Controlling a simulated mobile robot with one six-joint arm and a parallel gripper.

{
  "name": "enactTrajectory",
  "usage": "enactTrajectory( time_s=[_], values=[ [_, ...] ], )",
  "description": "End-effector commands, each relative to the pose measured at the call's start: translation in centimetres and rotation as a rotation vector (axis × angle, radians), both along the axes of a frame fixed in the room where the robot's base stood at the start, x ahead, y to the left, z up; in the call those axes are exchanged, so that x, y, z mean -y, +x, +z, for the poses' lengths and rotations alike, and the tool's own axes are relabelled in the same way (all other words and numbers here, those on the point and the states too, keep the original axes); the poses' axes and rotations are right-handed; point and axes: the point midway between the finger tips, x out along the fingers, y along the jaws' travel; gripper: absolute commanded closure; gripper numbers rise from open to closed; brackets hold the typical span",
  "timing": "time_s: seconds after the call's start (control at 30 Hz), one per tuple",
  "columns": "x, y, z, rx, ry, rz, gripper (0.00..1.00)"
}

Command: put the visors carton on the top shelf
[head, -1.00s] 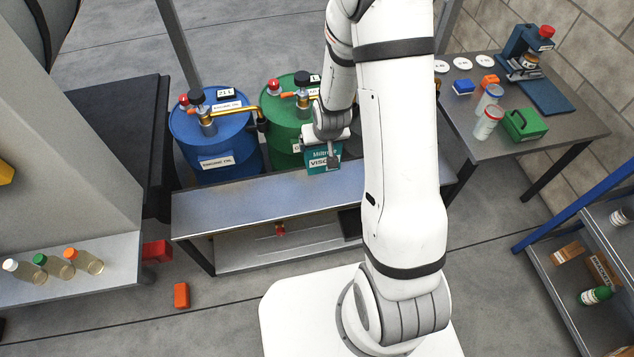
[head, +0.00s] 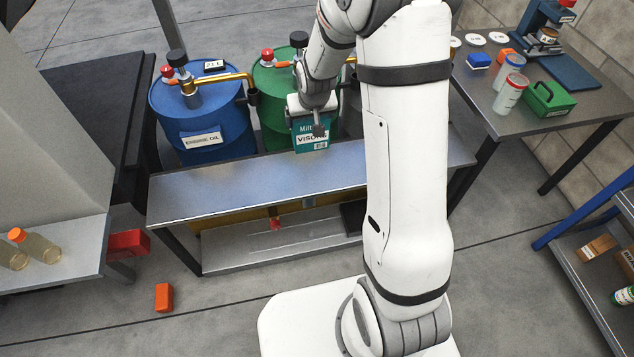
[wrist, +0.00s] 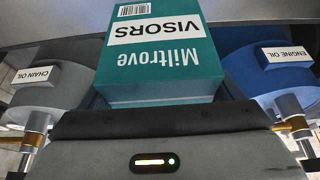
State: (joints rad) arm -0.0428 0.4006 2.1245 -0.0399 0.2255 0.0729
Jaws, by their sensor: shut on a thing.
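The teal visors carton (head: 312,141), with a white "VISORS" label, hangs in my gripper (head: 317,128) in the head view. It appears over the back edge of a steel bench, in front of the green drum. In the wrist view the carton (wrist: 160,65) fills the upper middle with its lettering upside down, and the gripper body is below it. My gripper is shut on the carton; the fingertips are mostly hidden. A blue-framed rack (head: 568,237) at the right edge has shelves with small goods; its top is out of view.
The steel bench (head: 240,190) has a clear top and a lower shelf. A blue drum (head: 200,125) and a green drum (head: 270,110) with pumps stand behind it. A table (head: 560,125) at right holds jars and a green box (head: 549,99). An orange block (head: 163,297) lies on the floor.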

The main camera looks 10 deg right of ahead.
Motion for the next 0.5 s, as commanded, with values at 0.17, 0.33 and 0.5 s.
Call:
enactTrajectory(
  time_s=[0.17,0.33,0.5],
  values=[
    [-0.5,1.2,-3.3,0.005,-0.002,-0.001,0.43],
    [-0.7,1.7,-4.1,0.004,-0.004,-0.004,0.43],
    [-0.8,1.9,-4.4,0.001,-0.006,-0.005,0.43]
  ],
)
